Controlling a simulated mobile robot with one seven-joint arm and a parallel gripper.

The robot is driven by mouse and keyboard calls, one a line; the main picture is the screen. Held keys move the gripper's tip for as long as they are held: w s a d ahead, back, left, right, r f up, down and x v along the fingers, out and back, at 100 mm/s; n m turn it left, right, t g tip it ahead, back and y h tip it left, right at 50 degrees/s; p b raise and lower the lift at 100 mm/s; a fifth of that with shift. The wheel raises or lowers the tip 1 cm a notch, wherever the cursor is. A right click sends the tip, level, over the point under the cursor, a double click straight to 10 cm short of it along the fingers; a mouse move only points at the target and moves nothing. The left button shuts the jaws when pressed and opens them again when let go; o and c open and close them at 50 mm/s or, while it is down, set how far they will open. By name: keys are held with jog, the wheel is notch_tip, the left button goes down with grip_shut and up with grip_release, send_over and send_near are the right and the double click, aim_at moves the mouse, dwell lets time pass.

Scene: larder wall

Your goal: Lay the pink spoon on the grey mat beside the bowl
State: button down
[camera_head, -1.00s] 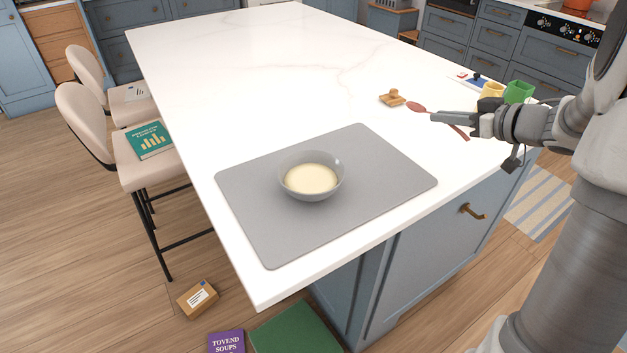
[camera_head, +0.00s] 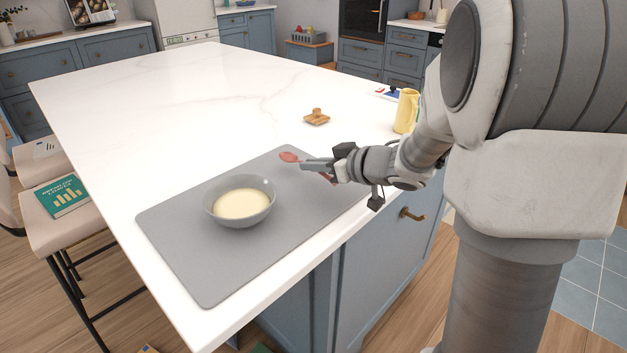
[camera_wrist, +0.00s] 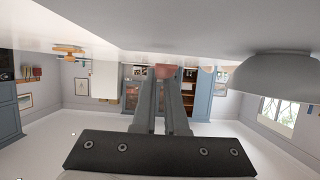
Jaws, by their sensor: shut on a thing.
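The pink spoon (camera_head: 289,157) is held in my gripper (camera_head: 312,164), with its bowl end sticking out to the left of the fingertips and part of its handle showing below them. In the wrist view the pink end (camera_wrist: 165,71) shows at the tips of the two close fingers (camera_wrist: 163,85). In the head view the spoon appears over the right part of the grey mat (camera_head: 180,262); its height above the mat is hard to tell. The grey bowl (camera_head: 240,203) with cream-coloured contents stands on the mat, left of the spoon. In the wrist view the bowl (camera_wrist: 280,78) is at the right.
A wooden stamp-like object (camera_head: 317,117) lies on the white worktop (camera_head: 190,100) behind the mat. A yellow jug (camera_head: 406,111) stands beyond my arm. A chair with a green book (camera_head: 63,196) is at the left. The far worktop is mostly clear.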

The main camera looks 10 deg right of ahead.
jog(key=shift+f+b, duration=0.5)
jog(key=shift+f, duration=0.9)
jog(key=shift+f, duration=0.1)
jog(key=shift+f, duration=0.15)
jog(key=c, duration=1)
grip_release()
jog(key=shift+o, duration=0.2)
jog(key=shift+r, duration=0.2)
